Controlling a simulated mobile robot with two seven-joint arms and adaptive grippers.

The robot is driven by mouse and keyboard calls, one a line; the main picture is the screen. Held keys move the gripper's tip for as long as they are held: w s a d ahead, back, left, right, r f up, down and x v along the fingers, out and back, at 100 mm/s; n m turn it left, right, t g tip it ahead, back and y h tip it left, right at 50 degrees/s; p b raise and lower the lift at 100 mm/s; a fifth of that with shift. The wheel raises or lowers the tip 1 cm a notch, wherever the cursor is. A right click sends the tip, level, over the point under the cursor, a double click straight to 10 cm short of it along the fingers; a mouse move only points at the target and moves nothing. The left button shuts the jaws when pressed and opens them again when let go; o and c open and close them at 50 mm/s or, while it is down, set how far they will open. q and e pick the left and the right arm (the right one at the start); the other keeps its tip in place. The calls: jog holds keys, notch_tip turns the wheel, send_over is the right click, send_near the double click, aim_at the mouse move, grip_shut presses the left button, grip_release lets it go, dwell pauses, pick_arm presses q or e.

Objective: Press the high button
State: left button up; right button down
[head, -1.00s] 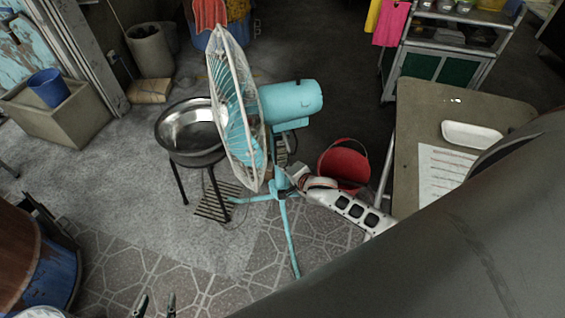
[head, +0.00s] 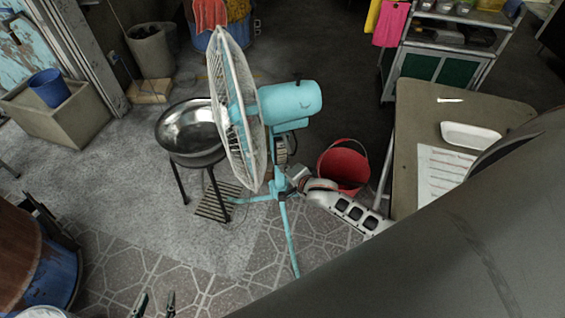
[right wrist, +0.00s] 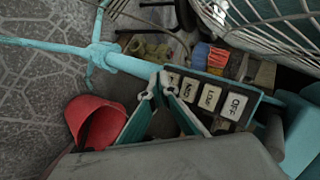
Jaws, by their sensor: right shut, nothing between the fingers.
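A teal standing fan (head: 290,100) with a white wire cage stands in the middle of the head view. Its button panel (right wrist: 255,98) shows in the right wrist view, with white buttons marked OFF (right wrist: 235,107), LOW (right wrist: 210,97) and MID (right wrist: 189,90). A fourth button (right wrist: 174,80) at the panel's left end is partly hidden by a finger, and its label is unreadable. My right gripper (right wrist: 160,84) is shut and empty, its tips at that end; I cannot tell if they touch. My left gripper (head: 156,302) is open and empty at the bottom edge of the head view.
A red bucket (head: 343,167) stands behind my right forearm. A steel bowl (head: 188,128) sits on a black stand left of the fan. A table (head: 420,120) with a white tray (head: 470,136) is at the right. The tiled floor in front is clear.

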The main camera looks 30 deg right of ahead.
jog(key=shift+s+a, duration=0.1)
jog(key=shift+s, duration=0.25)
jog(key=shift+s, duration=0.1)
jog(key=s+p, duration=0.1)
jog(key=s, duration=0.1)
jog(key=s+a+p, duration=0.1)
jog(key=s, duration=0.1)
jog(key=shift+s+a, duration=0.1)
jog(key=shift+s, duration=0.2)
dwell(0.5)
jog(key=s+a+r+n+y, duration=0.1)
jog(key=s+a+r+n, duration=0.2)
jog(key=s+n, duration=0.6)
jog(key=s+a+r+n+y, duration=0.1)
jog(key=s+a+r+n, duration=0.3)
jog(key=s+n, duration=0.5)
jog(key=shift+s+a+r+n, duration=0.3)
jog(key=shift+s+a, duration=0.3)
jog(key=shift+s, duration=0.3)
